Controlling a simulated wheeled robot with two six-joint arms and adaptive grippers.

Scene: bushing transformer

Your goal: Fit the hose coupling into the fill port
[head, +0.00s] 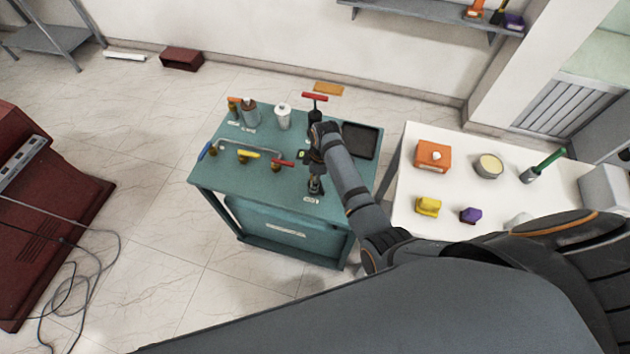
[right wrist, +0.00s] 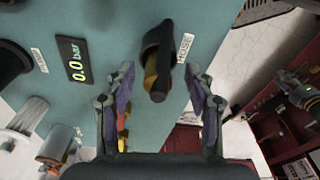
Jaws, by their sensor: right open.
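The hose coupling (right wrist: 158,68), dark with a brass-coloured side, stands at the HOSE label on the teal cart top in the right wrist view. In the head view it shows small and dark at the cart's near right corner (head: 315,187). My right gripper (right wrist: 160,82) is open, its two purple-padded fingers apart on either side of the coupling in the picture. I cannot tell how far above it they are. In the head view my right gripper (head: 314,165) is mostly hidden by its own arm. I cannot make out the fill port. My left gripper is not in view.
The teal cart (head: 225,175) also carries red and yellow valve handles, pale canisters and a black tray (head: 361,141). A 0.0 bar display (right wrist: 74,58) lies beside the coupling. A white table (head: 455,168) stands right; a dark red machine (head: 50,215) with loose cables stands left.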

